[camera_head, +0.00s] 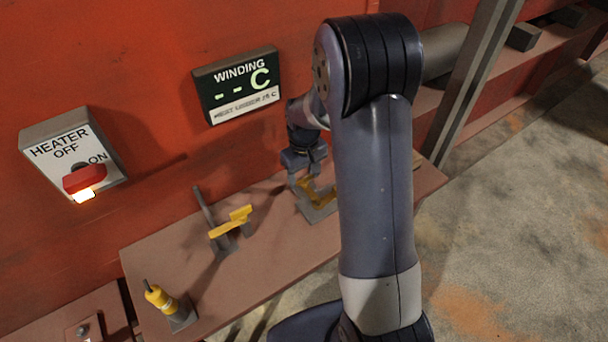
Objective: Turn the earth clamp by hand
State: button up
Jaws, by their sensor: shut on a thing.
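My gripper (304,181) is at the far part of the brown shelf (270,262), shut on a yellow piece (322,194) that sits on a grey base (318,212). This may be the earth clamp; no label on it shows. My arm hides its right side. A second yellow piece, lever-like (232,223), stands on a grey mount with an upright grey rod, left of my gripper and apart from it. A yellow cylinder (160,298) with a dark tip stands tilted on a grey base at the shelf's near left.
A heater switch box (62,150) with a red knob and a lit lamp is on the red wall. A winding display (238,88) shows "-- C". A grey post (470,85) stands behind my arm. Bare concrete floor (510,215) lies at right.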

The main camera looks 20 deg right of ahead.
aim_at(304, 178)
jog(key=shift+r, duration=0.1)
jog(key=o, duration=1)
notch_tip(304, 178, up, 11)
jog(key=shift+f, duration=0.25)
notch_tip(304, 178, down, 11)
jog(key=shift+r, duration=0.2)
jog(key=shift+n, duration=0.6)
